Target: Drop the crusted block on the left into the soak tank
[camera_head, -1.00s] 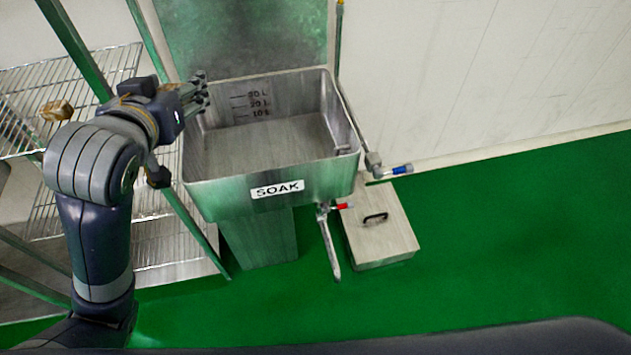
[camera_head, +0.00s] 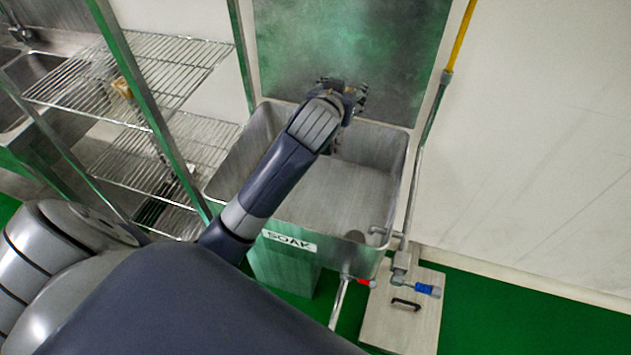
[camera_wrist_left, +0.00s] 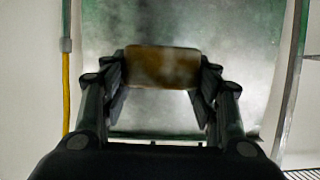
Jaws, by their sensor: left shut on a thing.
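The soak tank (camera_head: 338,252) is an open metal basin with a SOAK label on its front. My left gripper (camera_head: 346,92) is raised over the tank's back part, in front of the panel behind it. In the left wrist view, the fingers (camera_wrist_left: 163,78) are shut on a brown crusted block (camera_wrist_left: 163,66), held between the two tips. In the head view the held block is hidden or too small to make out. My right gripper is in neither view.
A wire rack (camera_head: 150,60) stands left of the tank, with another brownish block (camera_head: 122,88) on its upper shelf. A stained metal panel (camera_head: 350,45) rises behind the tank. A pipe (camera_head: 420,170) runs along the tank's right side. A handled metal box (camera_head: 400,325) sits on the floor.

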